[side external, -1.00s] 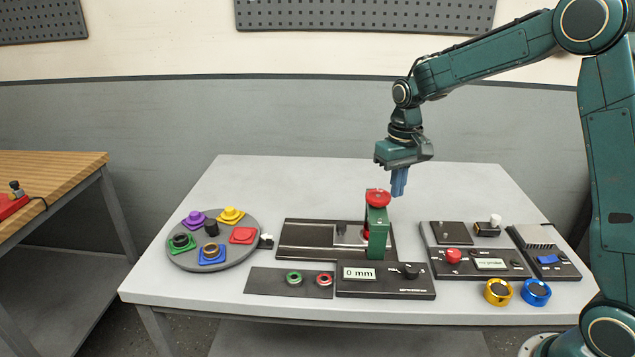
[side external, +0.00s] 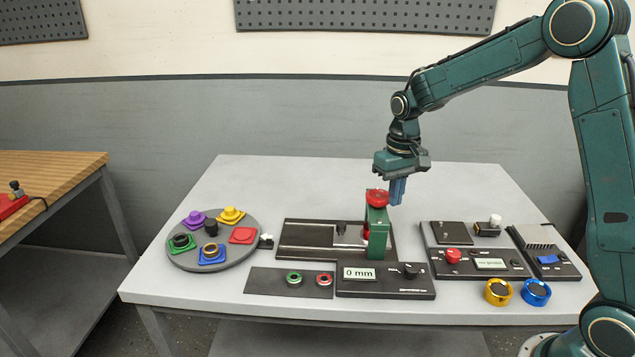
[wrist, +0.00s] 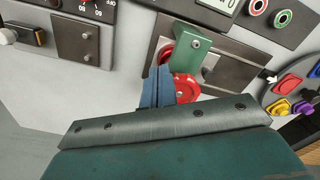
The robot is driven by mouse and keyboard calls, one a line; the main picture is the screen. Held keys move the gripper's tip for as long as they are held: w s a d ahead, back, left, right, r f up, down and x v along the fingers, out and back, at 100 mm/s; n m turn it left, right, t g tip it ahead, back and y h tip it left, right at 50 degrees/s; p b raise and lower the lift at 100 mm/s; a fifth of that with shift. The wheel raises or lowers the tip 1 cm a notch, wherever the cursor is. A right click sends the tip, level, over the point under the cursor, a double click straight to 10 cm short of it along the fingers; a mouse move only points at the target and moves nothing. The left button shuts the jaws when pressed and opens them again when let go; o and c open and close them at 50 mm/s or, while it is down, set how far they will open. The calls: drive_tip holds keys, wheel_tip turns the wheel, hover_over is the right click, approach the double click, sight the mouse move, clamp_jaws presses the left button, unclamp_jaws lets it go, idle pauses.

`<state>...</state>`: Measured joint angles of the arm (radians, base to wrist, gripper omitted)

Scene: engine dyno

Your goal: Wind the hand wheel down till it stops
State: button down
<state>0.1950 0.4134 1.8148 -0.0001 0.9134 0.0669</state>
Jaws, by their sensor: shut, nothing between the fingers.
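The red hand wheel (side external: 377,196) sits on top of a green press frame (side external: 377,232) on a dark base plate (side external: 300,240). In the wrist view the wheel (wrist: 186,88) lies partly hidden behind my fingers. My gripper (side external: 397,203) is shut and empty, pointing down just right of the wheel in the side view. In the wrist view my gripper (wrist: 158,80) overlaps the wheel's edge; I cannot tell whether it touches. A display (side external: 359,273) in front of the press reads "0 mm".
A round grey tray (side external: 190,259) with coloured pieces stands at the left. Control boxes (side external: 475,264) and yellow (side external: 498,292) and blue (side external: 536,292) rings lie at the right. The back of the table (side external: 290,185) is clear.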

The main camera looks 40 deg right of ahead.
drive_tip(key=shift+w, duration=0.25)
idle(0.4)
drive_tip(key=shift+w+a+r, duration=0.1)
drive_tip(key=shift+w+a, duration=0.05)
drive_tip(key=shift+a, duration=1)
drive_tip(key=shift+w+a, duration=0.4)
drive_tip(key=shift+a, duration=0.1)
idle(0.6)
drive_tip(key=shift+s+a, duration=0.25)
drive_tip(key=shift+s, duration=0.15)
idle(0.4)
drive_tip(key=shift+r, duration=2.95)
drive_tip(key=shift+s, duration=0.1)
drive_tip(key=d, duration=0.2)
drive_tip(key=d+r, duration=0.1)
drive_tip(key=d, duration=0.1)
drive_tip(key=shift+s, duration=0.35)
